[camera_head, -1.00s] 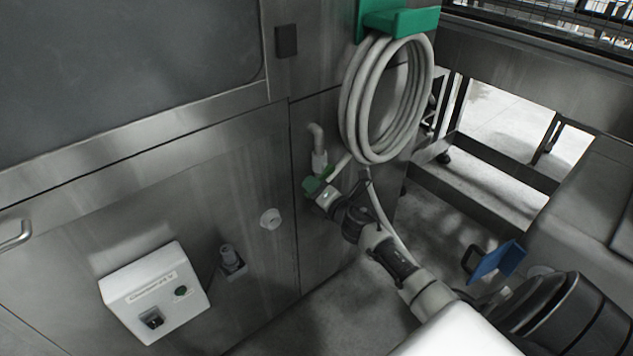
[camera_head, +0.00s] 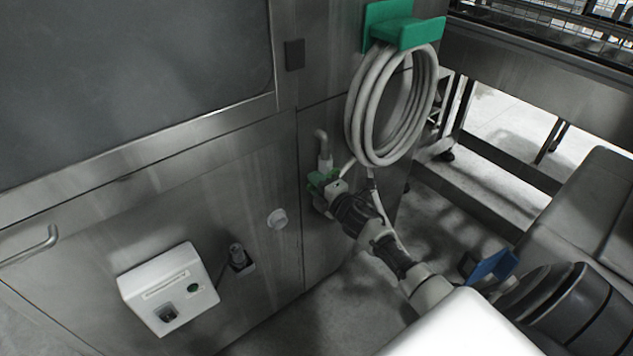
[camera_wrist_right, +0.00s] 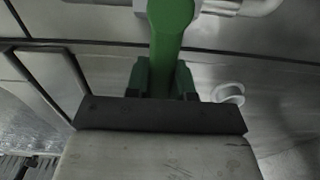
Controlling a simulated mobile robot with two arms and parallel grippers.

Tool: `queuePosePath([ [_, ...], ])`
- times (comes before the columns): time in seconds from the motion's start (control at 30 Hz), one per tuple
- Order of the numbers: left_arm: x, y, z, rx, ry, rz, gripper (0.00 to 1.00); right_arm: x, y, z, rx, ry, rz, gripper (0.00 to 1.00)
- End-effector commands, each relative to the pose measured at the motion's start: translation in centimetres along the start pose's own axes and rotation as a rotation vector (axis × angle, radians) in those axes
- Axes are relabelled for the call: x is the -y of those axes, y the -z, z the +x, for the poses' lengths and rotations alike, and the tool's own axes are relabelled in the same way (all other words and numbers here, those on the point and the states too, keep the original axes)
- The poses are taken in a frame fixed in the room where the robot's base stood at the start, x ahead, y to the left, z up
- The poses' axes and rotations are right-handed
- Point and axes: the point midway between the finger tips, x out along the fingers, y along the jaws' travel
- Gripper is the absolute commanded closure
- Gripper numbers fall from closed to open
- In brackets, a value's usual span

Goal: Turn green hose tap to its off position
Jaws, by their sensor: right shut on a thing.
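The green hose tap (camera_head: 318,178) is on the steel panel below a short white pipe, beside the coiled hose. My right gripper (camera_head: 327,187) is at the tap, and its jaws hide part of it. In the right wrist view the tap's green lever (camera_wrist_right: 172,35) runs down between the two dark green fingers of the right gripper (camera_wrist_right: 161,78), which are shut on it. The tap's body is mostly hidden there. My left gripper is in no view.
A coiled white hose (camera_head: 358,110) hangs from a green bracket (camera_head: 420,34) just above my right arm. A blue object (camera_head: 492,266) is at the right.

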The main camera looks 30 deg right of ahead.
Motion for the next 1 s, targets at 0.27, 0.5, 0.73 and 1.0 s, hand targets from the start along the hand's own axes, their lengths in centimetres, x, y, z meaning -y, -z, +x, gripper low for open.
queuePosePath([
  [0.27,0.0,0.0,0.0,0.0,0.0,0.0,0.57,-0.1,-0.1,0.0,0.002,-0.003,0.013,1.0],
  [0.5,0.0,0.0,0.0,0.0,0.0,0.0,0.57,-0.1,-0.1,0.0,0.002,-0.002,0.011,0.52],
  [0.73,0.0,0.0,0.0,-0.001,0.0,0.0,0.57,-0.1,0.0,0.0,0.001,-0.001,0.008,0.51],
  [1.0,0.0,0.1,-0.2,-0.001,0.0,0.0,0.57,0.0,-0.1,-2.4,0.001,0.001,0.006,0.51],
])
